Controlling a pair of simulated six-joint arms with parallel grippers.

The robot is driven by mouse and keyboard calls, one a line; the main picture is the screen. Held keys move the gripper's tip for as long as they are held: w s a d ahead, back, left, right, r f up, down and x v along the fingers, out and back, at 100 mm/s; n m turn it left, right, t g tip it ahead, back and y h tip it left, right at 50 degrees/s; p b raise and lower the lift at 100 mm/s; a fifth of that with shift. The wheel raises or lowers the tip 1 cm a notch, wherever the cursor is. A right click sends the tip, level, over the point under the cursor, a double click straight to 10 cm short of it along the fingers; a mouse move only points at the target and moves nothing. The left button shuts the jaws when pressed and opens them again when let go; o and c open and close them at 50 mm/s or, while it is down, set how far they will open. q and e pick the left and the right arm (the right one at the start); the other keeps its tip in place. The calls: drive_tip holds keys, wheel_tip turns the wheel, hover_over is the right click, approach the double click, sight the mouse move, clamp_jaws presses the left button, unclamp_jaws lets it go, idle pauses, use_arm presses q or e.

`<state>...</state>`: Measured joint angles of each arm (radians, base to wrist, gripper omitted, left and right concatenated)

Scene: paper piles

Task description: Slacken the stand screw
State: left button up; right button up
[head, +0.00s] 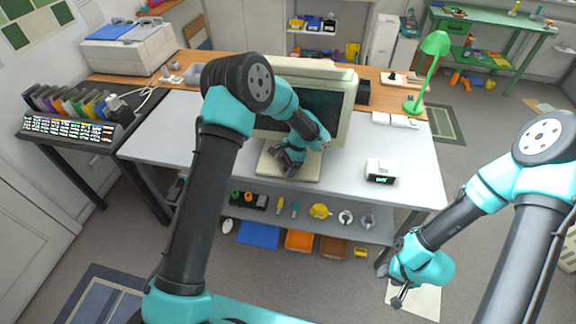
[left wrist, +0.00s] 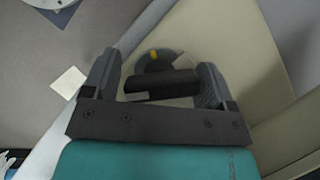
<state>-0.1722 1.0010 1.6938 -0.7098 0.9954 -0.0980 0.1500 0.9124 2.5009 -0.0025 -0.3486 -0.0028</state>
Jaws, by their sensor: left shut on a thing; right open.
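The beige monitor (head: 345,112) stands on the grey table, on a pale flat base (head: 308,171). My left gripper (head: 287,160) is low in front of the screen, over that base. In the left wrist view, the stand screw (left wrist: 160,84) shows as a dark bar between the two fingers, with a round grey disc (left wrist: 148,62) and a yellow mark behind it. My left gripper is shut on the screw's bar. In the head view my own gripper hides the screw. My right gripper (head: 401,296) is open and empty, off the table's front right side.
A small white clock (head: 381,171) sits right of the monitor base. A green lamp (head: 432,62) stands at the back right, and a printer (head: 130,50) at the back left. A shelf (head: 330,228) under the table holds tools and bins. The table's left part is clear.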

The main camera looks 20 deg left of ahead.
use_arm(q)
drive_tip(key=shift+s+f, duration=0.2)
drive_tip(key=shift+o, duration=0.2)
drive_tip(key=shift+w+r+n+g, duration=0.1)
drive_tip(key=shift+n+g, duration=0.2)
drive_tip(key=shift+n, duration=0.3)
drive_tip(key=o, duration=0.8)
drive_tip(key=shift+a, duration=0.1)
drive_tip(key=shift+w+r, duration=0.1)
drive_tip(key=v, duration=1.7)
drive_tip(key=shift+a+r, duration=0.2)
drive_tip(key=shift+r, duration=0.15)
